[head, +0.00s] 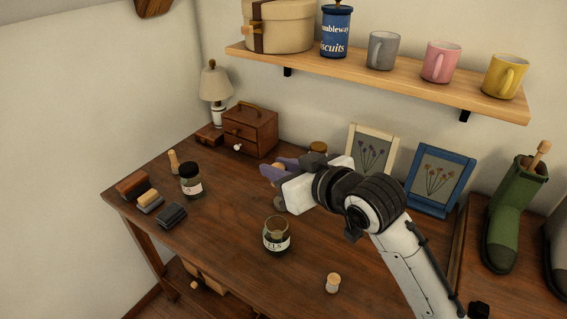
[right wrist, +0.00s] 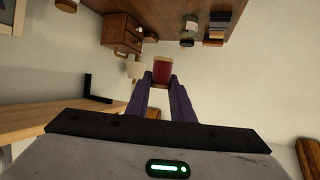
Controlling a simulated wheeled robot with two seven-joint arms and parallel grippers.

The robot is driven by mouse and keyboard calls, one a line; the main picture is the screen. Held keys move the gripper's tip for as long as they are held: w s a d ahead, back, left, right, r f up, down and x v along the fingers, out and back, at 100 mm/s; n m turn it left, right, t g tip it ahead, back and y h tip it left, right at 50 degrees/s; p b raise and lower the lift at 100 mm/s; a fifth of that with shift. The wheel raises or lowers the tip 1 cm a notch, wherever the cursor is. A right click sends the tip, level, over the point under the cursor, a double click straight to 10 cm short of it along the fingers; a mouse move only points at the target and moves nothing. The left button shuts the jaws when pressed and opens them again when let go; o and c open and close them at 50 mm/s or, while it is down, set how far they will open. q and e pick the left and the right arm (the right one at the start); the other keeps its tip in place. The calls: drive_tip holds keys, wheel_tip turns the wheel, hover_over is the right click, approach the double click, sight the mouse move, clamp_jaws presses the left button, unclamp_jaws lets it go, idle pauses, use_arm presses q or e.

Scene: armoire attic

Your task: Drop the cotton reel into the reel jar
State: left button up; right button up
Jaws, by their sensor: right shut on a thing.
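My right gripper (head: 272,172) is above the back middle of the table, in front of the picture frames. In the right wrist view its purple fingers (right wrist: 163,85) are shut on a dark red cotton reel (right wrist: 161,72) with a pale wooden end. In the head view the reel is mostly hidden by the gripper. The reel jar (head: 277,236) is glass, open at the top, with a white label ending in "LS". It stands upright mid-table, below the gripper in the picture and apart from it. My left gripper is not in view.
A pale wooden piece (head: 333,283) stands to the jar's right. A dark-lidded jar (head: 191,181) and several brushes (head: 150,201) are at left. A small drawer chest (head: 250,131) and lamp (head: 215,86) stand behind. The wooden shelf (head: 400,75) with mugs hangs above.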

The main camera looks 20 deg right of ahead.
drive_tip(key=f+p, duration=0.1)
drive_tip(key=w+f+n+y, duration=0.1)
drive_tip(key=f, duration=0.1)
drive_tip(key=shift+a+f+p, duration=0.2)
drive_tip(key=shift+p, duration=0.2)
drive_tip(key=shift+f, duration=0.25)
drive_tip(key=f+b, duration=0.2)
drive_tip(key=b, duration=0.8)
hover_over(277, 234)
drive_tip(key=w, duration=0.3)
drive_tip(key=f, duration=0.6)
drive_tip(key=shift+s+d+f, duration=0.2)
drive_tip(key=shift+d, duration=0.15)
drive_tip(key=shift+f+b, duration=0.4)
drive_tip(key=shift+f, duration=0.15)
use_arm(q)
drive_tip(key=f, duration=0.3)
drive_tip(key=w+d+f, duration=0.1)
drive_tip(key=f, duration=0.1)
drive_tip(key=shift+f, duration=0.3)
